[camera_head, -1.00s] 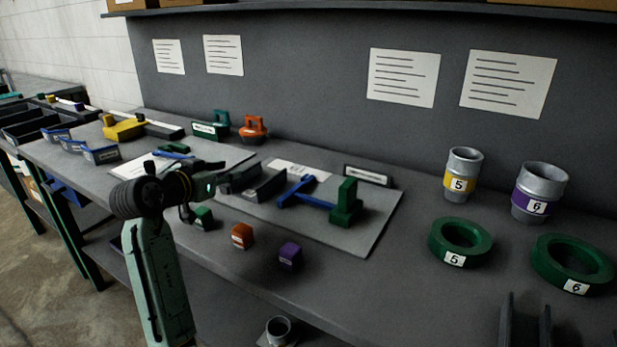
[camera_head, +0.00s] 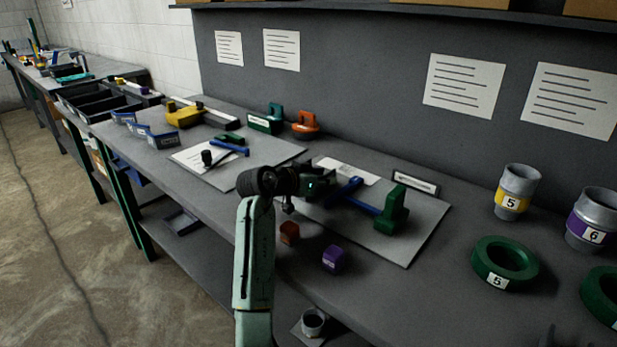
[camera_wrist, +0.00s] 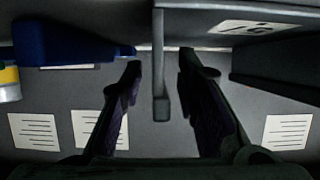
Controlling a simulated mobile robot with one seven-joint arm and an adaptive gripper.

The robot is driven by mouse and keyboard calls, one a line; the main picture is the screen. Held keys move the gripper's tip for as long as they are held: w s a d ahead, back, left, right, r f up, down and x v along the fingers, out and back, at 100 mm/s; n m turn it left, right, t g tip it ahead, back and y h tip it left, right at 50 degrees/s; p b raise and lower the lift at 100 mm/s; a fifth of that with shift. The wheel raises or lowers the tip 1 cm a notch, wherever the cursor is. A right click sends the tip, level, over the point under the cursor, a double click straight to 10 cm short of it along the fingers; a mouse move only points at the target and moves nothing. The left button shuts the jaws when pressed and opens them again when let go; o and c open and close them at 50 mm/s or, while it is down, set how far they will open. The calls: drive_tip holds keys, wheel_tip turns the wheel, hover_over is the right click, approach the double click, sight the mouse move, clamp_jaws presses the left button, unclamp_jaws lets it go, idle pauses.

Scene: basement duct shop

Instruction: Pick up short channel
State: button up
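A grey channel piece, apparently the short channel (camera_wrist: 161,75), shows in the wrist view as a narrow upright wall between my two fingers. A clear gap shows on each side of it. My gripper (camera_wrist: 160,62) is open, with its dark fingers apart. In the head view, my gripper (camera_head: 318,188) is low over the left part of the grey board (camera_head: 405,248). My arm and gripper hide most of the channel pieces there. A second dark channel-like piece (camera_wrist: 275,88) shows at the right in the wrist view.
A blue tool (camera_head: 352,198) and a green block (camera_head: 394,212) lie right of my gripper; the blue shape (camera_wrist: 70,42) is close in the wrist view. Green rings (camera_head: 505,262) and numbered cans (camera_head: 516,190) stand right.

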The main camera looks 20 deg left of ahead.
drive_tip(key=shift+w+f, duration=0.1)
drive_tip(key=shift+w, duration=0.1)
drive_tip(key=shift+c, duration=0.5)
clamp_jaws()
